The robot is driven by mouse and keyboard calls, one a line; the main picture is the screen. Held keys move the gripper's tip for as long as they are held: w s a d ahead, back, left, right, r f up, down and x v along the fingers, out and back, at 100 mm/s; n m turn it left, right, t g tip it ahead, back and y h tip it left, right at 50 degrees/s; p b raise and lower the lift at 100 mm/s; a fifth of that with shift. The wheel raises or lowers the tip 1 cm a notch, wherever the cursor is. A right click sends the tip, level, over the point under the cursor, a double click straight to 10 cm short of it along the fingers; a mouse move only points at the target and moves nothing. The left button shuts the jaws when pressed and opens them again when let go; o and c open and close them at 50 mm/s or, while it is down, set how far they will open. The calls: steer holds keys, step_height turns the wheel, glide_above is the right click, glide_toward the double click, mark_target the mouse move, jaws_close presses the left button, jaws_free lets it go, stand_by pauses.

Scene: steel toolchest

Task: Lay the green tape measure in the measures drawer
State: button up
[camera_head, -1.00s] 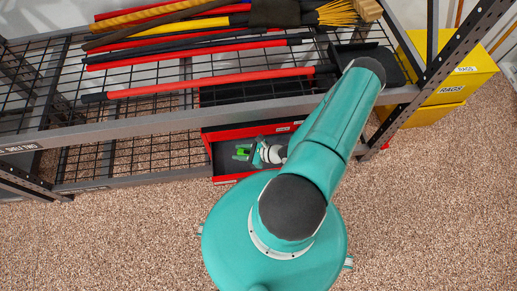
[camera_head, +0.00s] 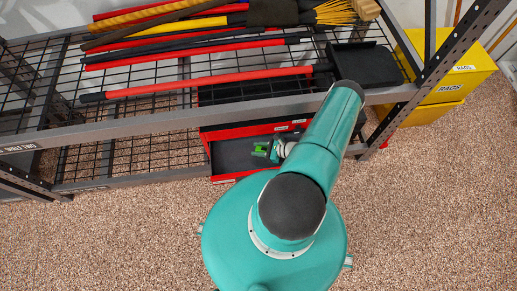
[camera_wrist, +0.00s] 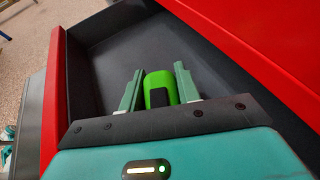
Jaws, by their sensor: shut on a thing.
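The green tape measure (camera_wrist: 160,88) is between the two fingers of my gripper (camera_wrist: 158,85) in the wrist view. My gripper is shut on it. In the head view the tape measure (camera_head: 260,149) shows as a small bright green patch in my gripper (camera_head: 262,151). Both are over the open red drawer (camera_head: 225,179), which has a dark grey floor. The wrist view shows the drawer floor (camera_wrist: 115,55) bare around the tape measure, with the drawer's red wall (camera_wrist: 52,105) at left. I cannot tell whether the tape measure touches the floor.
A wire shelf with a steel front beam (camera_head: 120,126) runs above and behind the drawer. Broom handles, including a red one (camera_head: 215,83), lie on it. A dark dustpan (camera_head: 365,66) lies at its right. Yellow rags bins (camera_head: 445,85) stand at right.

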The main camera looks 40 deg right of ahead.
steer(key=shift+f, duration=0.1)
steer(key=o, duration=1)
steer(key=shift+o, duration=0.2)
steer(key=shift+s+d+r, duration=0.2)
steer(key=shift+s+r, duration=0.05)
steer(key=v, duration=1.1)
steer(key=shift+s, duration=0.15)
steer(key=shift+d, duration=0.1)
